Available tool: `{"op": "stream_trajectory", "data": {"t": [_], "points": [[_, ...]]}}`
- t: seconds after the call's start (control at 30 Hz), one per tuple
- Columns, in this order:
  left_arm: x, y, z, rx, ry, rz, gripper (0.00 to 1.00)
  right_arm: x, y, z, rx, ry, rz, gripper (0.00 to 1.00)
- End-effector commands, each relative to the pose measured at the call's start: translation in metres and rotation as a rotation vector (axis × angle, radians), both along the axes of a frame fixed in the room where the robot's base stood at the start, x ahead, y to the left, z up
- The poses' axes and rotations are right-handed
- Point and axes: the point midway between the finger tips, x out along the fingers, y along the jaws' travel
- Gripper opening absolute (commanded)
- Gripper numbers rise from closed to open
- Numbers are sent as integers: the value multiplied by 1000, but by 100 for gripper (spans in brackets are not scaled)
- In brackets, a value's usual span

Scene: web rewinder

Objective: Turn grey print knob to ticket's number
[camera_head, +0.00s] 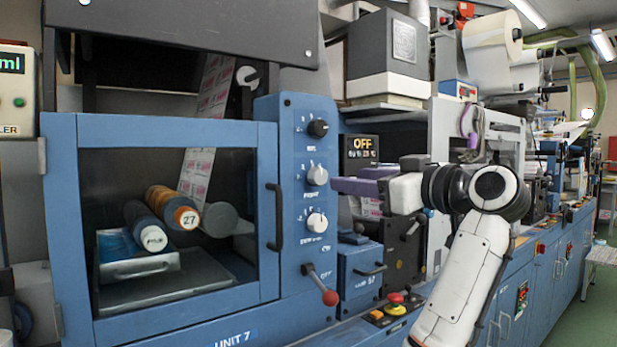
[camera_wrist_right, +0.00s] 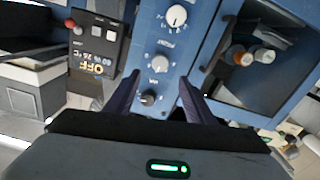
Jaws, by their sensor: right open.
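The grey print knob (camera_head: 317,175) is the middle one of three on the blue control panel (camera_head: 290,240), with "PRINT" lettered below it. It also shows in the right wrist view (camera_wrist_right: 158,62), ahead of and between my fingers. My right gripper (camera_head: 336,184) is open and empty, its purple fingers pointing at the panel just right of the knob in the head view. In the right wrist view the gripper (camera_wrist_right: 158,78) appears apart from the knob. The knob's exact setting is too small to read. I cannot make out a ticket. My left gripper is out of view.
A black knob (camera_head: 318,128) sits above and a white knob (camera_head: 317,222) below. A red-balled lever (camera_head: 330,297) sticks out lower down. A display (camera_head: 362,144) reads "OFF". A windowed door (camera_head: 160,125) with a handle is at left; a roll (camera_head: 187,217) behind it reads "27".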

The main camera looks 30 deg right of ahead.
Motion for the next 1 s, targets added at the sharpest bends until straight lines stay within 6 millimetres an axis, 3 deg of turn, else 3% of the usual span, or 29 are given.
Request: {"op": "stream_trajectory", "data": {"t": [0.17, 0.33, 0.6, 1.0], "points": [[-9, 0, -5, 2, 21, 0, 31, 19, 3, 1, 3, 1, 5, 49], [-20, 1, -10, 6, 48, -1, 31, 52, 6, 1, 3, 2, 5, 49], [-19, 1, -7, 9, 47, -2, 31, 92, 8, 1, 3, 1, 3, 49], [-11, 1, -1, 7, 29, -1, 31, 102, 8, 0, 0, 0, 0, 49]]}}
